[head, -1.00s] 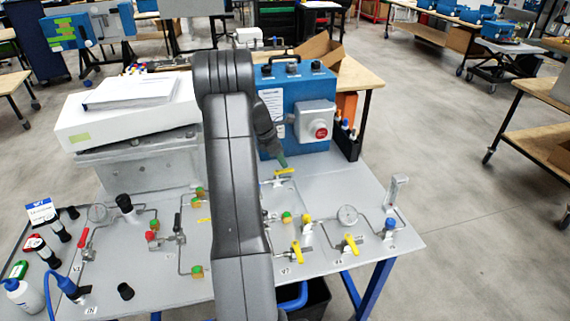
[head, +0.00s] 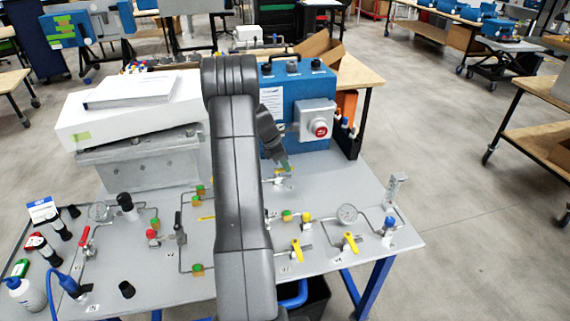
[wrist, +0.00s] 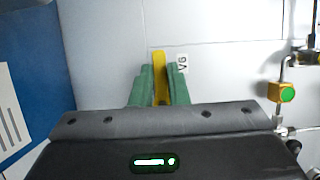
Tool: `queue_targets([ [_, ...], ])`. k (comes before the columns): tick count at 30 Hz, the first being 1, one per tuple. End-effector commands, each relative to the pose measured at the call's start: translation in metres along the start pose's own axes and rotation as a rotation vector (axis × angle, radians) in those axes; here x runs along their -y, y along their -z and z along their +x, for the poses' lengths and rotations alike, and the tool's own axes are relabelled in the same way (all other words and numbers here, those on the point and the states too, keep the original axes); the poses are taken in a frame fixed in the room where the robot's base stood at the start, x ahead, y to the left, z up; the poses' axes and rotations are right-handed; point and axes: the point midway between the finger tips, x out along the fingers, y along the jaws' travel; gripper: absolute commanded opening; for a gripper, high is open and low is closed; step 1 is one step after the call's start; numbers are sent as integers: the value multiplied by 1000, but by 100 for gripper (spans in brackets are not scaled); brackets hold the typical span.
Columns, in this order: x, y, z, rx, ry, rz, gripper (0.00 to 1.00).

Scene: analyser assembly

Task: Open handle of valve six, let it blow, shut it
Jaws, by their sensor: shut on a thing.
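The yellow handle of valve six (wrist: 159,75) shows in the wrist view between the two green fingers of my gripper (wrist: 159,88), beside a white label reading V6 (wrist: 183,63). The fingers are shut on the handle, one on each side of it. Its tip sticks out past them. In the head view my gripper (head: 286,167) reaches down to the valve at the back of the grey panel, in front of the blue box. The valve body is mostly hidden there, so I cannot tell the handle's exact angle.
The blue box (head: 291,95) with a red button (head: 320,128) stands close behind my gripper. Two other yellow valve handles (head: 297,250) (head: 350,243) and a gauge (head: 347,214) are nearer the front edge. Thin pipes with green-and-orange fittings (wrist: 287,93) run nearby.

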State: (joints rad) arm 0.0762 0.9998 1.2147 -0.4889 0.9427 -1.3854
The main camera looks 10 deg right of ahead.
Motion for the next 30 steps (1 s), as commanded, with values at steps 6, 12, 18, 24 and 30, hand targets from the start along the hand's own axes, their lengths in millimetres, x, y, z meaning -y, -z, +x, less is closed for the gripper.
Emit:
queue_targets([
  [6,1,0,0,0,16,41,0],
  [12,4,0,-1,1,61,147,0],
  [18,8,1,-1,1,126,309,0],
  [24,14,3,-2,0,199,486,0],
  [30,18,6,-4,1,273,663,0],
])
